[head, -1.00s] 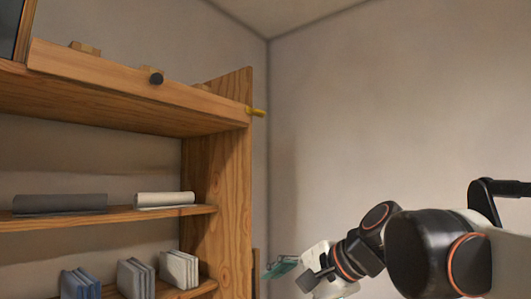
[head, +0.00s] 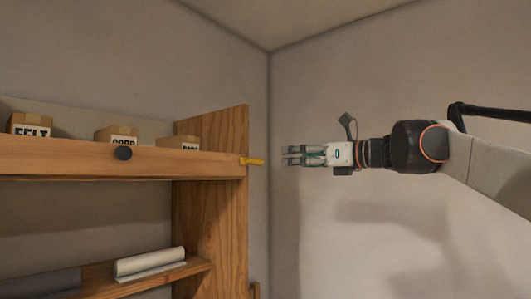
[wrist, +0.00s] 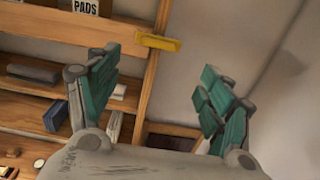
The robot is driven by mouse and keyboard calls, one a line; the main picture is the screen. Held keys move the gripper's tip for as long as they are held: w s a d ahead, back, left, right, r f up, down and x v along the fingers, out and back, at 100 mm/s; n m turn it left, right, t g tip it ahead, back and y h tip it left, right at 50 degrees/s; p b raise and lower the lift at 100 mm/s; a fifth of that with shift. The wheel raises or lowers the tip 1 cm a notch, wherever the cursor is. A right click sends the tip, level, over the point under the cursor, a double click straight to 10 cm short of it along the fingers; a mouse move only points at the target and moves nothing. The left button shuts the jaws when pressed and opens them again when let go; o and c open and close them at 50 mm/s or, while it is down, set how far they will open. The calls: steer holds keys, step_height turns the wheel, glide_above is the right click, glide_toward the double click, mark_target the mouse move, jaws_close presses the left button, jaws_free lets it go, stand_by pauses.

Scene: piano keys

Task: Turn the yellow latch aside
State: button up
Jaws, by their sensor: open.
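The yellow latch (head: 252,161) sticks out to the right from the right end of the wooden bar (head: 75,160) across the upper shelf, at the edge of the side panel. It also shows in the wrist view as a yellow bar (wrist: 158,42) above and between the fingers. My gripper (head: 290,155) is to the right of the latch, at about its height, pointing left toward it. Its green-padded fingers are open and empty in the wrist view (wrist: 160,95). A gap shows between fingertips and latch in the head view.
A white roll (head: 150,262) lies on the shelf below. The wooden side panel (head: 215,210) is left of the latch; bare walls lie behind my gripper.

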mark_target(252, 161)
steer(key=p+x, duration=0.2)
steer(key=x, duration=1.1)
steer(key=shift+a+p, duration=0.25)
steer(key=shift+p, duration=0.05)
steer(key=shift+f, duration=0.1)
steer(key=c, duration=1.1)
